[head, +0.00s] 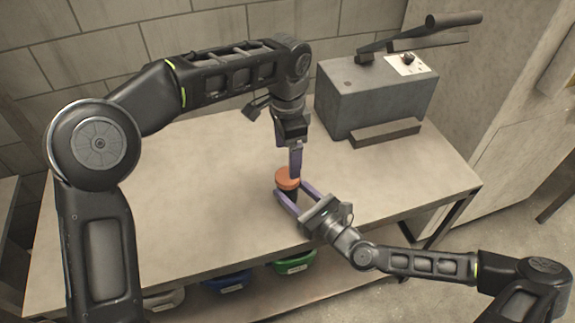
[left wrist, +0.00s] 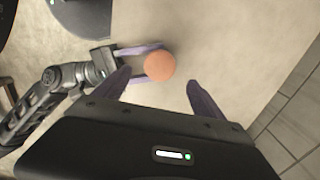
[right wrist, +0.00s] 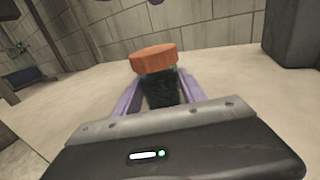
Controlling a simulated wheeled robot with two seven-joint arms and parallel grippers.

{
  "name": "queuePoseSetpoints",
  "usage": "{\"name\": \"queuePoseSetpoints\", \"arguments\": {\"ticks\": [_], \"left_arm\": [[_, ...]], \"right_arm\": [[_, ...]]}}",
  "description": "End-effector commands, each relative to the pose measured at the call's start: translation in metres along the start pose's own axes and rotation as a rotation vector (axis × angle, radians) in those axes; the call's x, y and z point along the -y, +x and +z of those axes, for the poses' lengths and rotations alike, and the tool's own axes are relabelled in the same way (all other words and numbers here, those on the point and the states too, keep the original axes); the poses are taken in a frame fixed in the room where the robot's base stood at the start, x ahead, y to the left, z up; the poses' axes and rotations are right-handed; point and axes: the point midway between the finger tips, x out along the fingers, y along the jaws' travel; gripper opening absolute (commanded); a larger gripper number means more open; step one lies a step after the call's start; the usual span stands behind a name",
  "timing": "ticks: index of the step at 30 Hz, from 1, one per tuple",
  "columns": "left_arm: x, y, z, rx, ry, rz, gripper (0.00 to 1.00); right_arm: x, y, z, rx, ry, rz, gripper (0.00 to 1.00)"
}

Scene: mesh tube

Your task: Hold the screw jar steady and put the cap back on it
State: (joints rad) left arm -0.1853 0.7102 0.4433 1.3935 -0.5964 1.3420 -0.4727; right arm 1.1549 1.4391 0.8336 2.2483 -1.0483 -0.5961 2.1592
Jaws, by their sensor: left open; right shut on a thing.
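The orange cap (right wrist: 154,58) sits on top of the dark jar (right wrist: 161,88), which stands upright on the table. The cap looks slightly tilted in the right wrist view; whether it is threaded cannot be told. My right gripper (head: 291,196) is shut on the jar body from the side, below the cap. My left gripper (head: 293,165) points down from above, close to the cap in the head view. In the left wrist view its fingers (left wrist: 155,86) are spread, with the round cap (left wrist: 160,66) beyond their tips and nothing between them.
A grey machine with a lever (head: 375,95) stands at the back right of the table (head: 190,200). Several coloured bins, including a green one (head: 294,265), sit on a shelf below the front edge. The table's left side is clear.

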Motion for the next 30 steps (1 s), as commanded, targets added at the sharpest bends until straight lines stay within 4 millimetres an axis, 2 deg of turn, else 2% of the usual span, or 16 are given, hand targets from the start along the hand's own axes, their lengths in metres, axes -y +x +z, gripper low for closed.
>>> {"name": "queuePoseSetpoints", "arguments": {"ticks": [2, 9, 15, 23, 24, 30], "left_arm": [[0.0, -0.02, -0.001, -0.004, 0.001, -0.003, 0.8], [-0.001, -0.039, -0.001, 0.005, 0.001, 0.0, 0.8], [0.0, -0.048, 0.0, -0.001, 0.0, -0.001, 0.8], [0.0, -0.049, 0.0, -0.001, 0.001, 0.0, 0.8], [0.0, -0.049, 0.0, -0.001, 0.001, 0.0, 0.8], [0.0, -0.048, 0.0, -0.001, 0.001, 0.0, 0.8]], "right_arm": [[0.0, 0.0, 0.0, 0.0, 0.0, 0.0, 0.0], [0.0, 0.0, 0.0, 0.0, 0.0, 0.0, 0.0], [0.0, 0.0, 0.0, 0.0, 0.0, 0.0, 0.0], [0.0, 0.0, 0.0, 0.0, 0.0, 0.0, 0.0], [0.0, 0.0, 0.0, 0.0, 0.0, 0.0, 0.49], [0.0, 0.0, 0.0, 0.0, 0.0, 0.0, 0.65]]}}
